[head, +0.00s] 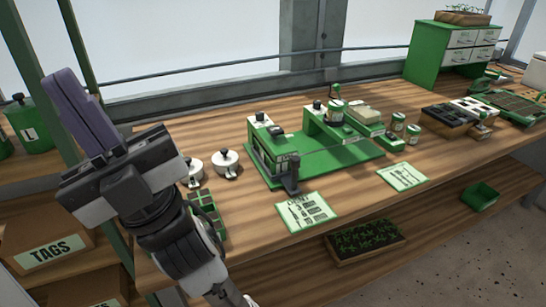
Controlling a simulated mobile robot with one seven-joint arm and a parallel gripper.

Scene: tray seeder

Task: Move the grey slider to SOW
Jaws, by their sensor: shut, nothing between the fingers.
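The green tray seeder (330,155) stands on the wooden bench in the middle of the view. A dark grey upright piece (291,174) is on the front of its left block; it may be the slider, but I cannot tell for sure. The SOW mark is too small to read. My gripper (66,78) is at the left, raised in the foreground, with its purple fingers pointing up and shut together. It is empty and well apart from the seeder.
Two white lidded pots (227,162) stand left of the seeder, near my arm. Printed cards (306,211) lie along the bench front. Small green-labelled tins (398,122) and dark seed trays (447,118) are to the right. A green drawer cabinet (455,52) stands at the back right.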

